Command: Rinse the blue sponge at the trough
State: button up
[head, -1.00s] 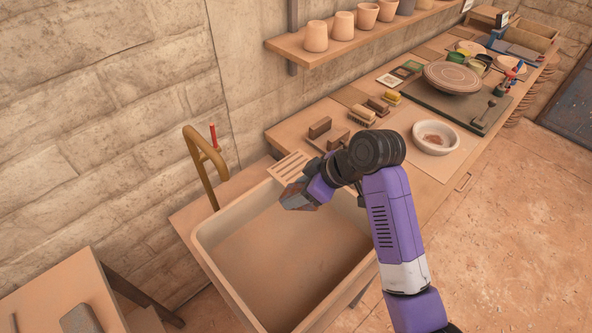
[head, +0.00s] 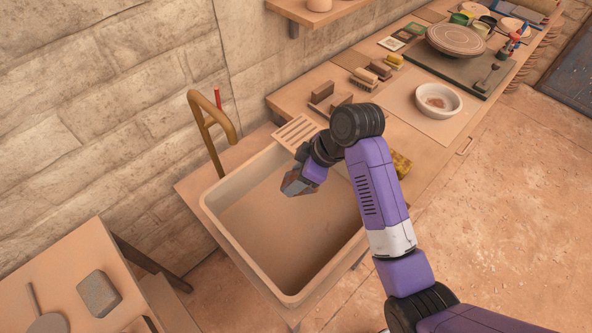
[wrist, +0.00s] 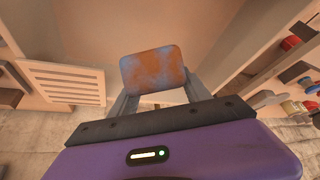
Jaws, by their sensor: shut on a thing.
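The blue sponge (wrist: 153,68) is a rounded block, blotched with orange-brown over its blue face. My gripper (wrist: 155,92) is shut on it, with one finger at each side. In the head view my gripper (head: 297,184) is over the far part of the trough (head: 285,240), and the sponge is mostly hidden or too small to make out there. The trough is a large, deep, tan basin; I see no clear water in it. A brass tap (head: 207,130) with a red lever (head: 218,98) stands at its back left.
A slatted rack (head: 297,132) lies at the trough's far edge. Brushes (head: 365,78) and a white bowl (head: 437,101) stand on the bench beyond. A side table (head: 62,290) with a grey block (head: 99,293) is at the lower left. The trough's near half is clear.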

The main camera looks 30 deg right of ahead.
notch_tip(320, 180, down, 11)
jog(key=shift+r, duration=0.15)
notch_tip(320, 180, down, 6)
jog(key=b, duration=0.5)
dwell(0.6)
jog(key=shift+r, duration=0.2)
dwell(1.6)
notch_tip(320, 180, up, 6)
jog(key=p, duration=0.4)
jog(key=shift+f+p, duration=0.25)
jog(key=shift+p, duration=0.15)
jog(key=shift+r, duration=6.75)
